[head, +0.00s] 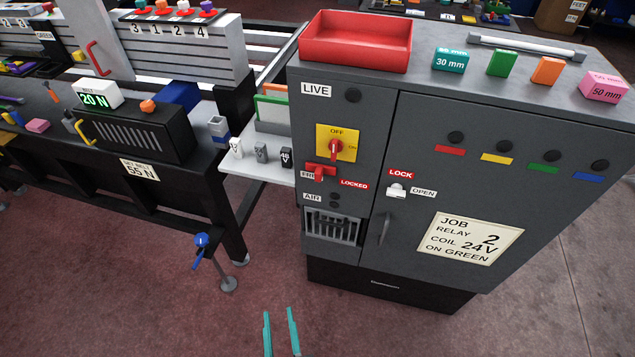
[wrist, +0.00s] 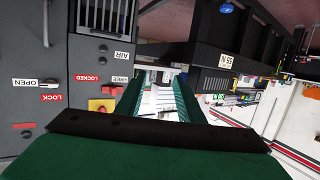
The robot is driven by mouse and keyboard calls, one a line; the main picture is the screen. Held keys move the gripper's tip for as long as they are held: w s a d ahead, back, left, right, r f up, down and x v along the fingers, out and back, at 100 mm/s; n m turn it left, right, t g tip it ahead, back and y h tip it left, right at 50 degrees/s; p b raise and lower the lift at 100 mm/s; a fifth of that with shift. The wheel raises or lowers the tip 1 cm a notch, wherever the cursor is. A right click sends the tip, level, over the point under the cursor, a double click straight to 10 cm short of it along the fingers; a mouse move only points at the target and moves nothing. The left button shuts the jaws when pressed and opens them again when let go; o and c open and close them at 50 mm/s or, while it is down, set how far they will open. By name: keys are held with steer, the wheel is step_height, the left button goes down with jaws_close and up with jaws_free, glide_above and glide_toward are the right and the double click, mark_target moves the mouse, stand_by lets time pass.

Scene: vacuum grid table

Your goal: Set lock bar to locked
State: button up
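The lock bar (head: 320,171) is a small red bar on the front of the grey cabinet. It sits toward the FREE label (head: 306,175), which it partly covers, and left of the red LOCKED label (head: 354,184). In the wrist view a red piece beside the FREE label (wrist: 120,79) appears to be the bar (wrist: 109,90), near the left finger. My gripper (head: 278,312) is open and empty, low in the head view, in front of and apart from the cabinet; its two teal fingers also show in the wrist view (wrist: 158,85).
A yellow switch plate with a red handle (head: 338,144) is just above the bar. A small white LOCK/OPEN latch (head: 397,190) and a door handle (head: 384,228) are to the right. A blue-topped post (head: 201,241) stands left of the cabinet. The floor before the cabinet is clear.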

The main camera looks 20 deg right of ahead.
steer(key=w+d+r+m+h, duration=0.1)
steer(key=w+d+r+h, duration=0.15)
steer(key=w, duration=0.35)
steer(key=w+d+r+m+h, duration=0.1)
steer(key=w+d, duration=0.2)
steer(key=w, duration=0.3)
steer(key=m+h, duration=0.3)
steer(key=h, duration=0.2)
glide_toward(317, 178)
steer(key=shift+m, duration=0.3)
steer(key=x, duration=0.8)
steer(key=shift+w+d, duration=0.15)
steer(key=shift+d, duration=0.05)
jaws_close()
